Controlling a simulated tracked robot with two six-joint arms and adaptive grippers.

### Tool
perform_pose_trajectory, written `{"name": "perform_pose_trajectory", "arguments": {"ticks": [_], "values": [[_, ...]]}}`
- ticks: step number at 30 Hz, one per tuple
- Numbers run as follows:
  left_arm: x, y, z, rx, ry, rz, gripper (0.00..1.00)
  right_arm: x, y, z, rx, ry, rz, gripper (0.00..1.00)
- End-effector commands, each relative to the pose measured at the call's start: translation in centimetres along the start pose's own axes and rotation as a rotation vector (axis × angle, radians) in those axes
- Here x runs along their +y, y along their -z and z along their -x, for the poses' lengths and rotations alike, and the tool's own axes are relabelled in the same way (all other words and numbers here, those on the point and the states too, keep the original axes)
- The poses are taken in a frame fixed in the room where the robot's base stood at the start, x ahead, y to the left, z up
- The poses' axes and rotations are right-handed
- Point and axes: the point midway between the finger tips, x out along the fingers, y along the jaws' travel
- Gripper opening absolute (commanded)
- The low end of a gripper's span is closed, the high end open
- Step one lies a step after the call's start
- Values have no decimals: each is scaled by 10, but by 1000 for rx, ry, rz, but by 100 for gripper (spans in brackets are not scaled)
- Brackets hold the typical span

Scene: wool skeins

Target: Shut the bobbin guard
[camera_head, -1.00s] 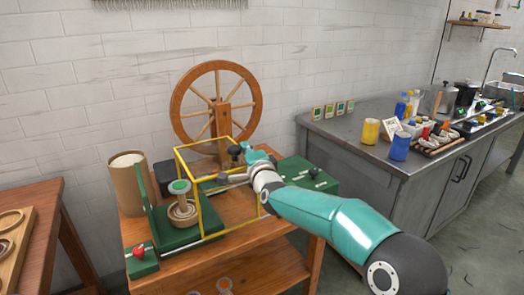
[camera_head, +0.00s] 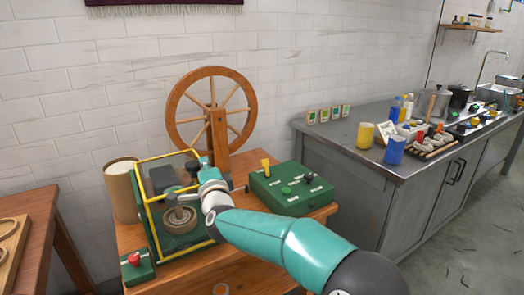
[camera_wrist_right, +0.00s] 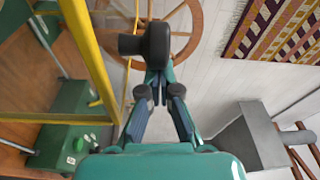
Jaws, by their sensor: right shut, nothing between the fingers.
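The bobbin guard (camera_head: 140,188), a yellow frame with clear panels, stands around the bobbin (camera_head: 181,218) on the green base, its right edge by my gripper. I cannot tell whether it is fully shut. Its yellow bar (camera_wrist_right: 88,50) runs down the left of the right wrist view. My right gripper (camera_head: 203,173) is at the guard's upper right side, shut and empty. In the right wrist view its closed fingertips (camera_wrist_right: 157,78) are just below a black knob (camera_wrist_right: 155,44); I cannot tell whether they touch. My left gripper is not in view.
A wooden spinning wheel (camera_head: 212,75) stands behind the guard. A green control box (camera_head: 290,188) with a yellow lever is to the right, and a red knob (camera_head: 134,259) at front left. A tan cylinder (camera_head: 121,190) stands left of the guard.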

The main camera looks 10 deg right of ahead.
Motion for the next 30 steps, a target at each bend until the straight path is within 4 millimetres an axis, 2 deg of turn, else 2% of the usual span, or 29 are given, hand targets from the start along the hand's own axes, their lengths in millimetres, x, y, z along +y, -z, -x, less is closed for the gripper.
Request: {"name": "perform_pose_trajectory", "arguments": {"ticks": [1, 5, 8, 14, 24, 30], "values": [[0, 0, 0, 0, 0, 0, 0, 0, -9, 1, -17, -1, 5, 0], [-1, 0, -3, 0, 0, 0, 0, 1, -5, 0, -17, -1, 5, 0], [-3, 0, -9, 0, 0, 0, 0, 2, 5, -2, -13, 0, 4, 0], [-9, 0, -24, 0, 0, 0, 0, 4, 39, -4, -1, 1, -2, 0], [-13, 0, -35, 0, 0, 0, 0, 2, 38, 60, -2, 0, -2, 0], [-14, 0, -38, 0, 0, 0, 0, 2, 39, 85, 1, 0, -3, 0]]}}
